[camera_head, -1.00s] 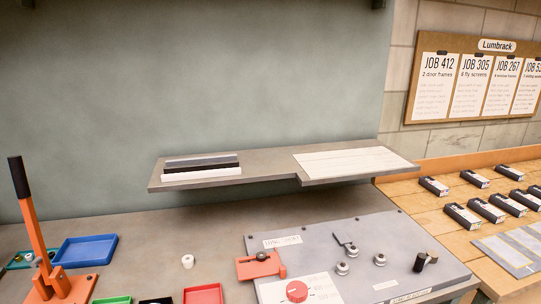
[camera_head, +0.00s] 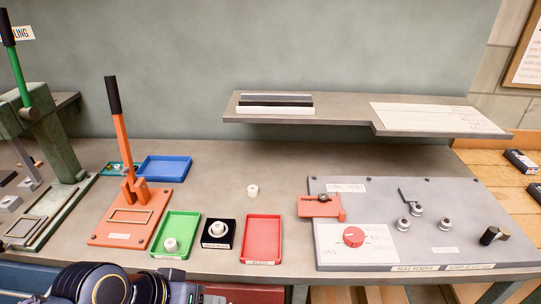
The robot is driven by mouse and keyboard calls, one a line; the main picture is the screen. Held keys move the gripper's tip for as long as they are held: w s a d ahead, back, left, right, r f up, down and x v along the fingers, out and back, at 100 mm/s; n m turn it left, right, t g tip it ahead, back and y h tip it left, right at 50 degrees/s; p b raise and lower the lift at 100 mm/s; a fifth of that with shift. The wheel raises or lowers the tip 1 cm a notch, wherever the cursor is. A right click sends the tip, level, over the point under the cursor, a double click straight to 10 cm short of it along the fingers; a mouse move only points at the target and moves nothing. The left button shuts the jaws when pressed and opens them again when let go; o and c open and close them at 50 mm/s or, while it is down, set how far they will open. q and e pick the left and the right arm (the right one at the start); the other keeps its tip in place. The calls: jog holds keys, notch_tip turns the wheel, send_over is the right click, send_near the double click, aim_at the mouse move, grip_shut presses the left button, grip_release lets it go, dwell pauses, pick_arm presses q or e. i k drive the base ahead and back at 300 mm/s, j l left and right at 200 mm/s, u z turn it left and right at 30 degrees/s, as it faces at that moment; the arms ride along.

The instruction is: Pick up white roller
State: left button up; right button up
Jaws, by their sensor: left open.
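A small white roller (camera_head: 252,190) stands on the grey bench, behind the gap between a black holder and a red tray. Another white roller-like piece (camera_head: 171,244) is in the green tray (camera_head: 187,218), and a third pale round piece (camera_head: 217,228) sits on the black holder (camera_head: 208,243). My left gripper (camera_head: 188,293) is open at the bottom edge, in front of the bench and well short of the loose roller; its fingertips are partly cut off by the frame. My right gripper is not in view.
An orange lever press (camera_head: 130,190) stands left of the trays, with a green-handled press (camera_head: 45,130) further left. The red tray (camera_head: 262,240) is in front of the roller. A raised shelf (camera_head: 340,118) overhangs the back. A grey roller-bending plate (camera_head: 375,195) lies right.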

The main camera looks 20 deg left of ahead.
aim_at(218, 228)
jog(key=j+z, duration=0.3)
jog(key=k+j+z, duration=0.15)
jog(key=j+z, duration=0.15)
jog(key=j, duration=0.15)
jog(key=k+j+z, duration=0.1)
jog(key=j+z, duration=0.2)
jog(key=k+j+z, duration=0.15)
jog(key=j+z, duration=0.15)
jog(key=j, duration=0.15)
